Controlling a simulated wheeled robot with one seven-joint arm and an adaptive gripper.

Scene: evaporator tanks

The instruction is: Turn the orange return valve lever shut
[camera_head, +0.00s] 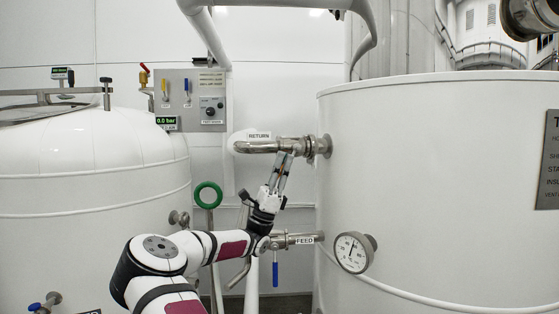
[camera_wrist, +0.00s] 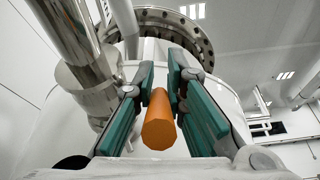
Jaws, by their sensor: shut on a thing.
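The orange return valve lever (camera_wrist: 158,122) shows large and end-on in the wrist view, between the teal pads of my gripper (camera_wrist: 162,68). My gripper is shut on it. In the head view my gripper (camera_head: 282,172) reaches up to the underside of the steel return pipe (camera_head: 265,147), by its valve and the flange on the big white tank. The fingers hide most of the lever there. The RETURN label (camera_head: 259,135) sits on the pipe. The steel pipe also shows at the left of the wrist view (camera_wrist: 72,45).
The large white tank (camera_head: 420,180) stands right of my gripper. Below are the FEED pipe (camera_head: 304,240), its hanging blue lever (camera_head: 275,268) and a dial gauge (camera_head: 352,252).

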